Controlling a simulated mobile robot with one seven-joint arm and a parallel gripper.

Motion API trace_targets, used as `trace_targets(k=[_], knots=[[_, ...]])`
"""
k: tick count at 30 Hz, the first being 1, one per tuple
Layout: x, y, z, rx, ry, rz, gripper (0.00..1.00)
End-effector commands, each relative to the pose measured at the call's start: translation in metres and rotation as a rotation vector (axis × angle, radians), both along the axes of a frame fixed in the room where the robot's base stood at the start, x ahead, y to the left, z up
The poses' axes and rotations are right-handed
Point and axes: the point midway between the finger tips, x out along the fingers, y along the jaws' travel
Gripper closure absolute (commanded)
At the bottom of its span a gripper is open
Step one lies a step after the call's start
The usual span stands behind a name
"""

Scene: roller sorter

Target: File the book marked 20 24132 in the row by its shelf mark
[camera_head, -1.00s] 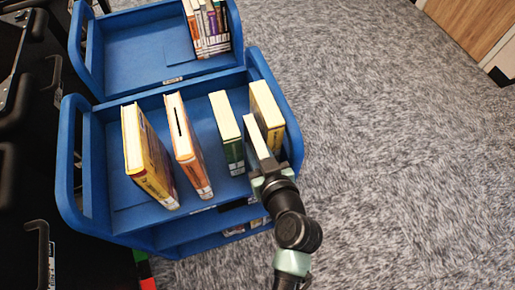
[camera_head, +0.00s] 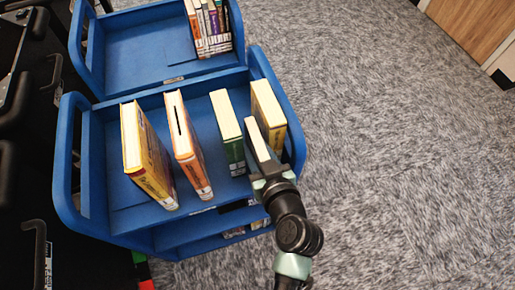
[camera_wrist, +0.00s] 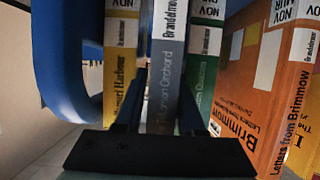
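A thin grey book (camera_wrist: 166,70) with a pale page block (camera_head: 257,139) stands upright between a green book (camera_head: 228,130) and a yellow book (camera_head: 268,106). My gripper (camera_head: 262,172) is at its spine end. In the wrist view, the dark fingers (camera_wrist: 160,118) lie on both sides of the grey spine and appear closed on it. Its title is partly readable as "Orchard"; the number 20 24132 is not legible. The row also has an orange book (camera_head: 188,145) and a thick yellow book (camera_head: 147,155) to the left.
The books stand on a blue cart shelf (camera_head: 125,220) with raised side handles. A second blue shelf (camera_head: 130,55) behind holds several books (camera_head: 212,30) at its right. Gaps separate the books on the left. Black equipment (camera_head: 25,130) stands at left; carpet (camera_head: 400,150) is clear at right.

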Motion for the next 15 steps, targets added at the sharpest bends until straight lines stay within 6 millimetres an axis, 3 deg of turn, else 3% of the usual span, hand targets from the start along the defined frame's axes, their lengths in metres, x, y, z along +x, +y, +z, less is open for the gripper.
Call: trace_targets(k=[1,3,15], knots=[[0.0002,-0.0001,0.0006,0.000,0.000,0.000,0.51],[0.0001,-0.0001,0.0004,0.000,0.000,0.000,0.39],[-0.0065,-0.0025,0.0009,0.000,0.003,-0.003,0.38]])
